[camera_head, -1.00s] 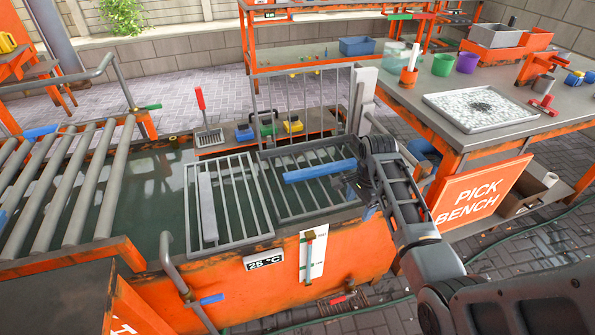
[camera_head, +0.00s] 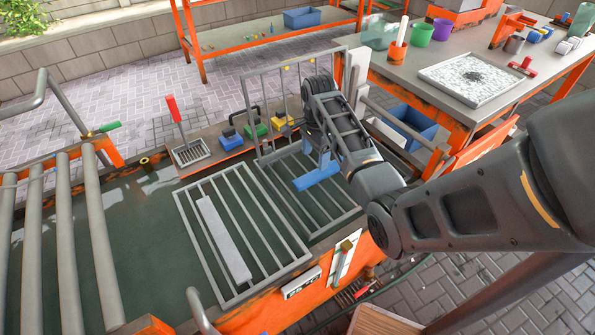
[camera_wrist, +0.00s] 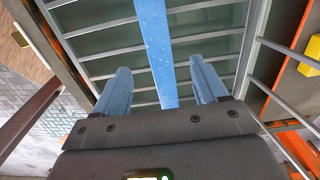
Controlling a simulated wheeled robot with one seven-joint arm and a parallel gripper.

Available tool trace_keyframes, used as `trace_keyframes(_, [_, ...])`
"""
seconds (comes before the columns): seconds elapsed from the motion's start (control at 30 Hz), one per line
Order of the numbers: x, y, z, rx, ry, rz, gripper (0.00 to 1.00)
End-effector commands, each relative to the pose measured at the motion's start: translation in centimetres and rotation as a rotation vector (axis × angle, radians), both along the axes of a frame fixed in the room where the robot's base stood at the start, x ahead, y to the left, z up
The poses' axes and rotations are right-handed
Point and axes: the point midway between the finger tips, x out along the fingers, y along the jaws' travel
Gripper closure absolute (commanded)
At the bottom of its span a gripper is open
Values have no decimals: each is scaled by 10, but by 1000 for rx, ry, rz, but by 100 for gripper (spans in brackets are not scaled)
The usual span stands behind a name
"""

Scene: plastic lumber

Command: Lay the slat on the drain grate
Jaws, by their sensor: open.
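A blue slat (camera_head: 316,177) lies across the bars of the right-hand grate (camera_head: 349,208) over the tank. It also shows in the wrist view (camera_wrist: 154,38), running away between my fingers. My gripper (camera_head: 322,158) is above the slat, open and empty. In the wrist view my gripper (camera_wrist: 161,74) has one blue finger on each side of the slat, with gaps on both sides. A grey slat (camera_head: 223,240) lies on the left-hand grate (camera_head: 255,203). My wrist hides part of the right-hand grate in the head view. I cannot tell which grate is the drain grate.
An upright wire rack (camera_head: 283,100) stands behind the right-hand grate. A ledge behind the tank holds blue, green and yellow blocks (camera_head: 284,121) and a red-handled strainer (camera_head: 192,152). Rollers (camera_head: 66,230) are at left; a bench (camera_head: 432,62) is at right. Dark water lies under the grates.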

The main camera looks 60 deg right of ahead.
Motion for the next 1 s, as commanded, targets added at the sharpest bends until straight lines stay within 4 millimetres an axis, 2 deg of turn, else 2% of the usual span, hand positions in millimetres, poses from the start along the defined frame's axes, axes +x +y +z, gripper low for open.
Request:
trace_keyframes(0.37, [-3,1,-35,2,3,-2,28])
trace_keyframes(0.6, [-5,2,-69,2,2,-1,28])
trace_keyframes(0.73, [-4,2,-77,1,1,0,28])
trace_keyframes(0.93, [-4,2,-77,0,0,0,28])
trace_keyframes(1.0, [-4,2,-77,0,0,0,32])
